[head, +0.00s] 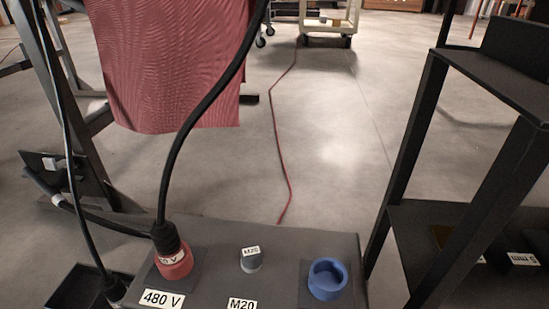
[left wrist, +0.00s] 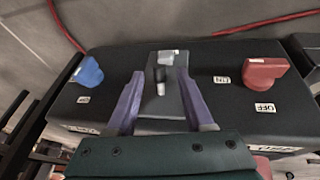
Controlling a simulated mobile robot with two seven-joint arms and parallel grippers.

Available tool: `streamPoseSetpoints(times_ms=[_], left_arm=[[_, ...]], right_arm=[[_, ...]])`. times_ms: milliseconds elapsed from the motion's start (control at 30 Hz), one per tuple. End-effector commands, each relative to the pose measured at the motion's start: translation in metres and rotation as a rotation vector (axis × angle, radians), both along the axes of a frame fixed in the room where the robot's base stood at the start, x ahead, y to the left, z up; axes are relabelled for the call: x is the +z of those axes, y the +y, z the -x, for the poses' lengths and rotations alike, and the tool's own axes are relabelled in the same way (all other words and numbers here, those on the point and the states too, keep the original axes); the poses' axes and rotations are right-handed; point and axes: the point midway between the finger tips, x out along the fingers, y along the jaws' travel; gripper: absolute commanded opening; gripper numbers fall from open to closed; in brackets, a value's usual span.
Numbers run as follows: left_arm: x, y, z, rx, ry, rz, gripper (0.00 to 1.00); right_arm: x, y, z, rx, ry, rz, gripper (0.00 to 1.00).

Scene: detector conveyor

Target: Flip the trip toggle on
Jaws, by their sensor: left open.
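In the left wrist view, a small toggle lever (left wrist: 160,84) with a dark base and pale tip stands on a grey plate (left wrist: 158,108) in the middle of a black box (left wrist: 220,58). Its tip points toward the lower edge of the picture. My left gripper (left wrist: 160,74) has two purple fingers, open, one on each side of the lever in the picture. A gap shows between the lever and each finger. I cannot tell whether the fingertips are level with the lever. My right gripper is in neither view.
The black box also carries a blue knob (left wrist: 90,72) at left and a red knob (left wrist: 264,72) at right, near ON and OFF labels. In the head view, a grey box has a red 480 V plug (head: 173,262) and a blue socket (head: 327,279). A black rack (head: 405,150) stands right.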

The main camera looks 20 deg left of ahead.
Motion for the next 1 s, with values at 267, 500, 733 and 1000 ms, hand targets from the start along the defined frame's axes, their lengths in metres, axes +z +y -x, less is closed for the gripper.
streamPoseSetpoints(times_ms=[267,500,733,1000], left_arm=[[0.0007,-0.0002,-0.0001,0.0,0.0,0.0,0.41],[0.0007,-0.0001,-0.0001,0.0,0.0,0.0,0.14],[0.0007,0.0,0.0,0.0,0.0,0.0,0.0],[0.0009,0.0001,-0.0001,0.0,0.001,0.0,0.0]], right_arm=[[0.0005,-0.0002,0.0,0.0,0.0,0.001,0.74],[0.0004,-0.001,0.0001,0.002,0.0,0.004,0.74],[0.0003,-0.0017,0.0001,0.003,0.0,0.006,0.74],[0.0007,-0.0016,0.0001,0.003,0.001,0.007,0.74]])
